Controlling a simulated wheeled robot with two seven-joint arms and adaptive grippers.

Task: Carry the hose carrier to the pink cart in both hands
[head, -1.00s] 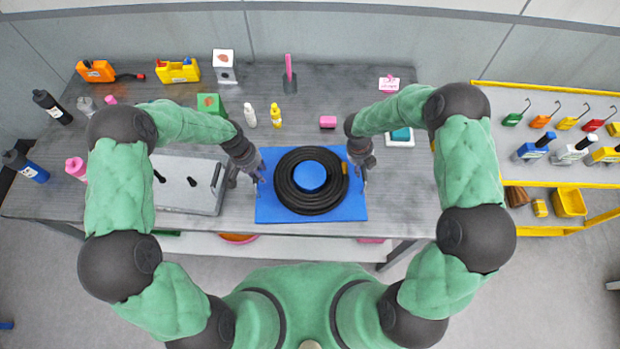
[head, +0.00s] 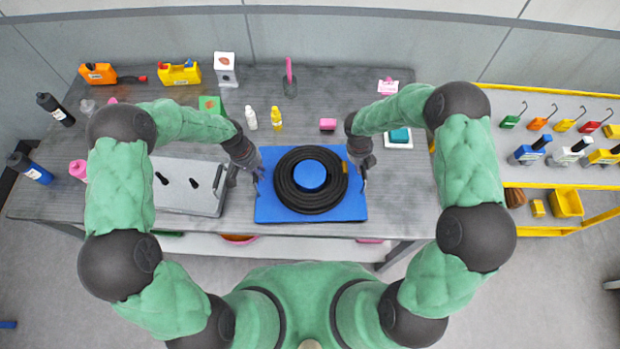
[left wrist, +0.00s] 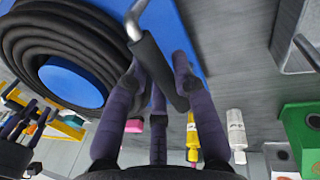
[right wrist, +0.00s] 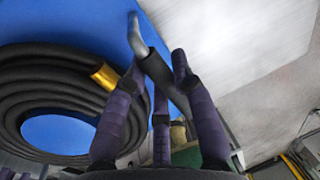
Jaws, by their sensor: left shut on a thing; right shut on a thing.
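The hose carrier is a blue plate (head: 268,210) with a coiled black hose (head: 335,187) around a round blue hub (head: 310,175). It appears level, over the front of the grey table. My left gripper (head: 259,172) is at its left side, its fingers shut around a dark-gripped handle (left wrist: 160,65). My right gripper (head: 361,171) is at its right side, shut around the matching handle (right wrist: 163,72). The wrist views show both handles between my fingers. A gold band (right wrist: 104,76) sits on the hose. No pink cart shows in these views.
A grey lidded case (head: 185,187) lies just left of the carrier on the table (head: 345,88). Bottles (head: 277,120) and a pink block (head: 328,124) stand behind it. A yellow-framed cart (head: 555,182) stands to the right. Open floor (head: 500,300) lies in front of the table.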

